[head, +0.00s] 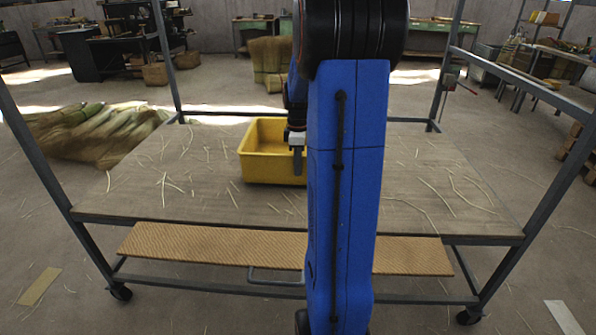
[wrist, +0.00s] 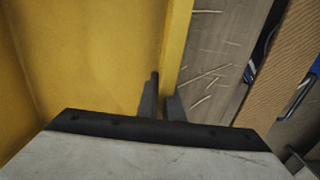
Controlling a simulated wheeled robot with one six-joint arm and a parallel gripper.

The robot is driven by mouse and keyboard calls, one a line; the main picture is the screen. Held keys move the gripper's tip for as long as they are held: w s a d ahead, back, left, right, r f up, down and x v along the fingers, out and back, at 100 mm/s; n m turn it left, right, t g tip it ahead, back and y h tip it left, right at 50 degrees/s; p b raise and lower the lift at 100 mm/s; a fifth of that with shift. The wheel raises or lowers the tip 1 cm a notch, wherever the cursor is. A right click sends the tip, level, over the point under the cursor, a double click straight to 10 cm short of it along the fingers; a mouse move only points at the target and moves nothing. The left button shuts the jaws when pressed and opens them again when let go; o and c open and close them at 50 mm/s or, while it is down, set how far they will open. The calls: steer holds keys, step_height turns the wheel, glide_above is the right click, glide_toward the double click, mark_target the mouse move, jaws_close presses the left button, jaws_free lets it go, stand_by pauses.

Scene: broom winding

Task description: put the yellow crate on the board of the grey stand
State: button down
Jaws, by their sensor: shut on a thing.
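The yellow crate (head: 262,168) is on or just above the wooden board (head: 150,195) of the grey stand (head: 55,185), left of the middle in the head view. My blue arm hides its right part. My gripper (head: 298,162) is at the crate's near wall. In the wrist view the crate's yellow inside (wrist: 90,60) fills the left, and my gripper (wrist: 162,98) is shut on the crate's wall, one finger on each side. I cannot tell whether the crate's bottom touches the board.
Straw pieces lie scattered over the board. A woven lower shelf (head: 210,243) runs along the stand's front below the board. Grey posts rise at the stand's corners. Straw bundles (head: 85,135) lie on the floor at the left. The right half of the board is clear apart from straw.

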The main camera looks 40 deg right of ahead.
steer(key=shift+f, duration=0.85)
steer(key=c, duration=1.9)
jaws_free()
steer(key=shift+f, duration=0.1)
